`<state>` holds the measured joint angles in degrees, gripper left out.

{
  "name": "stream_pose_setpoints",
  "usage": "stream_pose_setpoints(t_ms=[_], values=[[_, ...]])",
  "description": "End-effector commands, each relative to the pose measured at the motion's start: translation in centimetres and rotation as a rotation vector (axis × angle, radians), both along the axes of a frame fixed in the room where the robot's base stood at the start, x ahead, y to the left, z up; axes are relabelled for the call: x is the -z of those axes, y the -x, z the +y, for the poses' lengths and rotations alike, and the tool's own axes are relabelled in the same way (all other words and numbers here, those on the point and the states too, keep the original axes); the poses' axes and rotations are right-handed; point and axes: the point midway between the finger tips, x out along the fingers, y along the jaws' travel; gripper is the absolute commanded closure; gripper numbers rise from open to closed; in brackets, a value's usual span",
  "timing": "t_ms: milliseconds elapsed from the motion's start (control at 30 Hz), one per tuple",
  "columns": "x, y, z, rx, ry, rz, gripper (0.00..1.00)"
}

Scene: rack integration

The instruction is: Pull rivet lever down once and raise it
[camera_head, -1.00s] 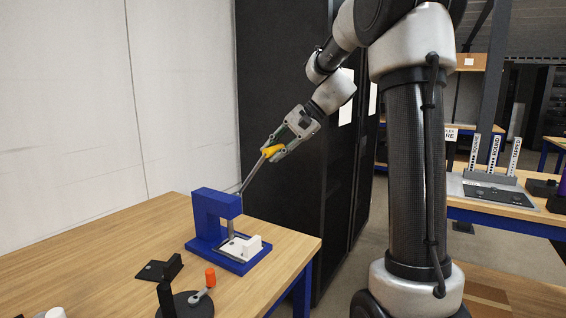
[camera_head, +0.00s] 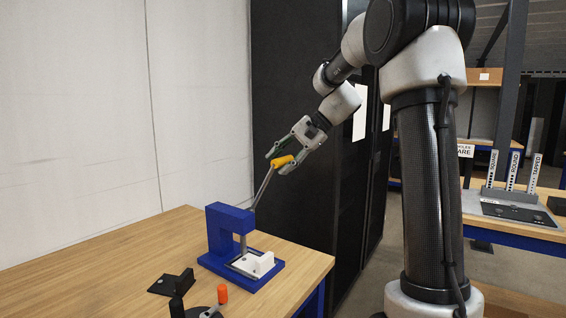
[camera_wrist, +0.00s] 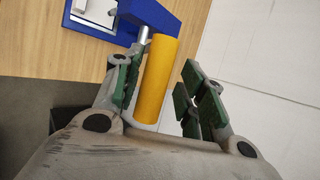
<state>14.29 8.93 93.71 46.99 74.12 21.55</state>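The rivet lever has a yellow handle (camera_head: 284,161) on a grey rod (camera_head: 263,187). It points up and to the right from the top of the blue rivet press (camera_head: 228,233), which stands on the wooden table. My gripper (camera_head: 278,159) is at the handle, with one finger on each side of it. In the wrist view the yellow handle (camera_wrist: 157,80) lies between the green finger pads. A gap shows between the handle and the right finger; the left finger is close beside it, and I cannot tell whether it touches.
Black and orange fixtures (camera_head: 222,293) stand at the near side of the table (camera_head: 110,265). A dark rack (camera_head: 300,100) rises behind it. The table's left part is clear. Another table with labelled trays (camera_head: 512,207) is at the right.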

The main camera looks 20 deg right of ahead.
Motion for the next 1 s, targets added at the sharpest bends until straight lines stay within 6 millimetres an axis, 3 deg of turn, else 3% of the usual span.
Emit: stream_pose_setpoints(t_ms=[367, 800, 1000], values=[[-0.3, 0.2, -0.5, 0.001, 0.002, 0.003, 0.56], [-6.4, 2.7, -6.2, 0.001, 0.002, 0.001, 0.56], [-8.1, 3.4, -7.7, 0.0, 0.001, 0.002, 0.56]])
